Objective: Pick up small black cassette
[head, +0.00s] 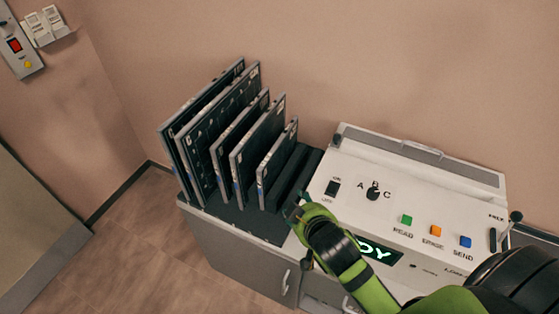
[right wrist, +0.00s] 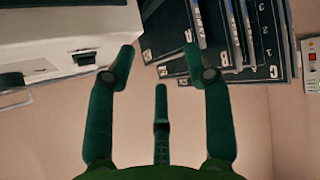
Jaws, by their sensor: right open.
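Several flat black cassettes with grey edges stand upright in a dark slotted rack (head: 245,218). The small black cassette (head: 277,165) is the shortest and rightmost of the row in the head view. My right gripper (head: 297,209) is just in front of the rack's right end, close to the small cassette but apart from it. In the right wrist view my right gripper (right wrist: 159,56) is open, with nothing between its fingers. The cassettes there are at the upper right, and I cannot tell for sure which is the small one. My left gripper is not in view.
A white reader console (head: 410,190) with a dial, coloured buttons and a green display stands right of the rack, under my right arm. Rack slots right of the small cassette are empty. A wall (head: 290,50) is close behind. A wall box (head: 20,48) hangs upper left.

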